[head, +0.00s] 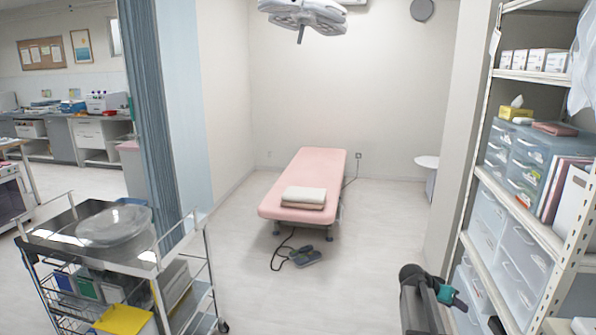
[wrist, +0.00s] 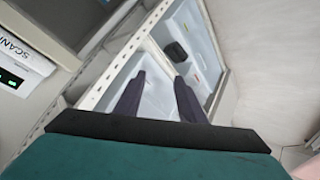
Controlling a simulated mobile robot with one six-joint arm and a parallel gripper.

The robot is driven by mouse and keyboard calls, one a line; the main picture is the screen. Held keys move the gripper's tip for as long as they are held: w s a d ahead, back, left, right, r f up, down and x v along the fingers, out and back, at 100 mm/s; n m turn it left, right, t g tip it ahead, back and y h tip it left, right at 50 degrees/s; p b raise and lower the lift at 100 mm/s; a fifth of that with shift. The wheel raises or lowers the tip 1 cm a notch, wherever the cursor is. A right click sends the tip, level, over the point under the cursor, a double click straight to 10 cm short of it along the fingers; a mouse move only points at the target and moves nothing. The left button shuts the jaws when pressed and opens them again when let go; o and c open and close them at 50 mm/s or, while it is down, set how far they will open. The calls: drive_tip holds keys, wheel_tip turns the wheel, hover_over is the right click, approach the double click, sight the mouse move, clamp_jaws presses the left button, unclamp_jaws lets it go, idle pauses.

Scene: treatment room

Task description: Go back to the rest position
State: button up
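My gripper (wrist: 159,76) shows in the wrist view with its two dark fingers apart and nothing between them. It points toward white drawers (wrist: 205,55) of the shelf unit; I cannot tell how far off they are.
A metal shelf (head: 480,165) with drawers and boxes stands close on the right. A steel cart (head: 62,238) bearing a clear bowl (head: 113,225) is at the left. A pink treatment bed (head: 313,170) is further back. The floor (head: 340,290) between is mostly clear.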

drive_tip(key=s+a+f+n+g+y, duration=0.1)
drive_tip(key=s+a+f+n, duration=0.1)
drive_tip(key=s+a+f, duration=0.6)
drive_tip(key=s+a+f+n+g+y, duration=0.1)
drive_tip(key=s+a+f+y, duration=0.15)
drive_tip(key=a+f, duration=0.55)
drive_tip(key=s+a+f+n+g+y, duration=0.15)
drive_tip(key=s+a+f, duration=0.45)
drive_tip(key=f, duration=0.6)
drive_tip(key=s+a+f+n+g+y, duration=0.2)
drive_tip(key=s+a, duration=0.6)
drive_tip(key=s, duration=0.5)
drive_tip(key=s+a+f+n+g+y, duration=0.2)
drive_tip(key=s+a+f, duration=0.3)
drive_tip(key=s, duration=0.7)
drive_tip(key=a+n, duration=0.1)
drive_tip(key=a, duration=0.1)
drive_tip(key=shift+s+a+f+n+y, duration=0.2)
drive_tip(key=shift+s+a+n+y, duration=0.15)
drive_tip(key=shift+s+a+y, duration=0.05)
drive_tip(key=shift+c, duration=0.6)
drive_tip(key=shift+d, duration=0.1)
